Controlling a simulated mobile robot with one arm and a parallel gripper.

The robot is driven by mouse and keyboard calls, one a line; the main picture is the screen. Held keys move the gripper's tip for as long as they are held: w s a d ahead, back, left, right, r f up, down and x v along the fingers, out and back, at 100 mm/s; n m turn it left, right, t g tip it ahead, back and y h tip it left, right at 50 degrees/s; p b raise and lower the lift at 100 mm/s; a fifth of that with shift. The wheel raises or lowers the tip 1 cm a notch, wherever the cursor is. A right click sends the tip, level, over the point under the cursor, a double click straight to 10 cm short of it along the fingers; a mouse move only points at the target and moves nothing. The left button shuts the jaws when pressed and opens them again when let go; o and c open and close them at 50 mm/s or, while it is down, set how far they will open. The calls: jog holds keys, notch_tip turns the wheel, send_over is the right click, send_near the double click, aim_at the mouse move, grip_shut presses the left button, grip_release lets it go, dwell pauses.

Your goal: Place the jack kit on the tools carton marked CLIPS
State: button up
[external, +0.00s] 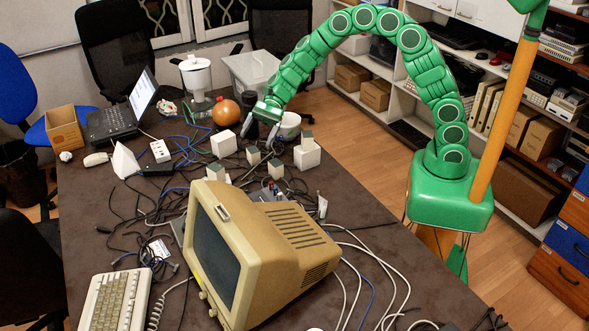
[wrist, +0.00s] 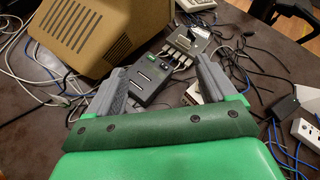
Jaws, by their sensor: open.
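My gripper (external: 260,131) is open and empty, pointing down above the cluttered table in the external view. In the wrist view its two grey fingers (wrist: 164,64) stand apart, with a dark grey box (wrist: 146,82) in view between them; I cannot tell how far below it is. Several small boxes with grey-green tops and pale sides, such as one box (external: 275,167), stand near and below the gripper. A white box (external: 307,157) carries one of them at the right. Another white box (external: 223,144) stands to the left. No CLIPS or jack kit label is readable.
A beige monitor (external: 245,255) fills the near table, also in the wrist view (wrist: 100,35). Tangled cables surround the boxes. An orange-brown sphere (external: 226,112), a white bowl (external: 289,125) and a clear bin (external: 251,72) are close to the arm. A power strip (wrist: 306,133) lies at right.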

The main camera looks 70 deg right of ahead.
jog(key=s+d+r+n+g+h, duration=0.1)
jog(key=s+r+n, duration=0.2)
jog(key=s, duration=0.5)
jog(key=s+d+r+n+g+h, duration=0.1)
jog(key=s+r+n+g+h, duration=0.1)
jog(key=s+n, duration=0.35)
jog(key=s+d+r+n+g+h, duration=0.1)
jog(key=s+r, duration=0.2)
jog(key=s, duration=0.7)
jog(key=s+d+n+h, duration=0.3)
jog(key=s+d, duration=0.5)
jog(key=s, duration=0.3)
jog(key=s+d+n+h, duration=0.4)
jog(key=s+d, duration=0.5)
jog(key=s, duration=0.3)
jog(key=shift+h, duration=0.7)
